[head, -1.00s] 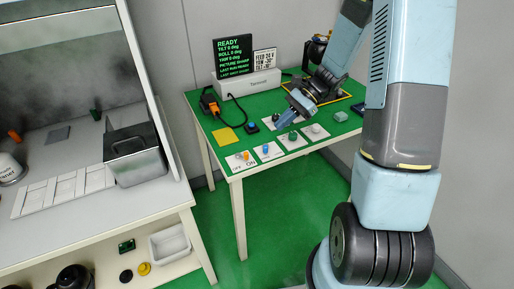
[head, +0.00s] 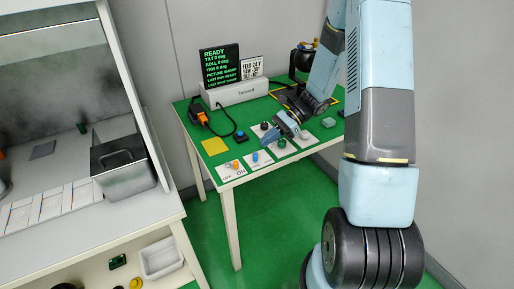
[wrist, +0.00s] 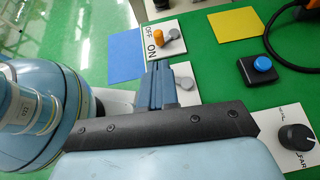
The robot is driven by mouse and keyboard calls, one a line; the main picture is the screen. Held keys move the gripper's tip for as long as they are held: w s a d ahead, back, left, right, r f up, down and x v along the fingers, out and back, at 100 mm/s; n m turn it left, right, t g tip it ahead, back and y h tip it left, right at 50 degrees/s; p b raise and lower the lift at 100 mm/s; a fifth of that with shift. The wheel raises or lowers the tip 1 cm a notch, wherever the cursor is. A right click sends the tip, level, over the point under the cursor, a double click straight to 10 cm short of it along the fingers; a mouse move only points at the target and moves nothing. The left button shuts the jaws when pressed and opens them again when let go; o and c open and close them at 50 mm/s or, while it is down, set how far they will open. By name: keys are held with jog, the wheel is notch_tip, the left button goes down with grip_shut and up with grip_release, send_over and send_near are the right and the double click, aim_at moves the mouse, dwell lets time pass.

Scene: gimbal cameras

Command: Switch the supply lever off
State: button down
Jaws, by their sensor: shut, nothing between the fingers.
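The supply lever (head: 237,164) has an orange grip on a white plate marked OFF and ON, at the table's front left corner. In the head view its orange end sits on the ON side. In the wrist view the orange lever (wrist: 162,37) is just beyond my fingertips, and the words OFF and ON are readable. My gripper (head: 267,141) is shut and empty, pointing down to the left over the row of plates. In the wrist view my gripper (wrist: 158,70) covers part of the neighbouring plate, and its tips are apart from the orange lever.
Behind are a blue button (head: 240,136), a yellow square (head: 212,147) and a black cable. A black dial (wrist: 297,137) lies right in the wrist view. The front aisle is clear.

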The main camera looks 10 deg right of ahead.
jog(key=x, duration=0.9)
jog(key=shift+a+f, duration=0.1)
jog(key=shift+a, duration=0.05)
